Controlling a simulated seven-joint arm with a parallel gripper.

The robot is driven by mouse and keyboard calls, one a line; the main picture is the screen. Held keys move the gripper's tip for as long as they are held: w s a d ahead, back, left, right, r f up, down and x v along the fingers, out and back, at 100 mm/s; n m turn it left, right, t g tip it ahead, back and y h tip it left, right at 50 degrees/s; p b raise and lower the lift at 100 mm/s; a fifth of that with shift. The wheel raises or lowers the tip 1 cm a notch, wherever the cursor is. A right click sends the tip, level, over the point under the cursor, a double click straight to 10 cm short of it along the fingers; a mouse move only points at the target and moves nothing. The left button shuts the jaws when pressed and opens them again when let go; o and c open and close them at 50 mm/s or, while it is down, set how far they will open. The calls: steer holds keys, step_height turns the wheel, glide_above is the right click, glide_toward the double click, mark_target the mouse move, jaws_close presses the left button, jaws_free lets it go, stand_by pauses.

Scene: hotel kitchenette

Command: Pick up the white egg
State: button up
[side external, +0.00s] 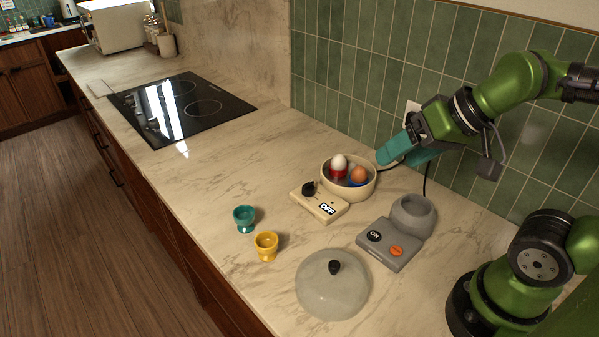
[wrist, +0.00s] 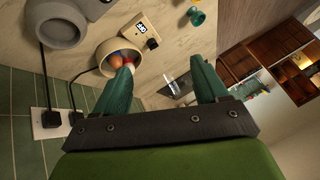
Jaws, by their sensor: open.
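The white egg (side external: 339,162) stands upright in a red holder inside a cream round egg cooker bowl (side external: 368,191). A brown egg (side external: 359,174) sits beside it in a blue holder. My gripper (side external: 391,156) has teal fingers and is open and empty, just right of and above the bowl's rim in the side view. In the wrist view the two fingers of my gripper (wrist: 162,62) are spread apart. There the bowl (wrist: 104,57) is by the left fingertip, which partly hides the eggs.
A cream base with an OFF label (side external: 325,207) joins the bowl. A grey cooker (side external: 395,241), a translucent lid (side external: 333,285), a teal egg cup (side external: 244,218) and a yellow egg cup (side external: 266,245) stand in front. The tiled wall and cords are close behind.

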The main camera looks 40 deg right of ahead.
steer(key=m+g+h, duration=0.2)
steer(key=m+g, duration=0.5)
steer(key=m, duration=2.5)
glide_above(339, 156)
step_height(339, 156, down, 3)
steer(key=f, duration=1.1)
steer(key=shift+d+f, duration=0.3)
steer(key=shift+f, duration=0.05)
step_height(339, 156, down, 5)
steer(key=shift+w+r, duration=0.1)
steer(key=shift+w, duration=0.05)
steer(key=c, duration=0.8)
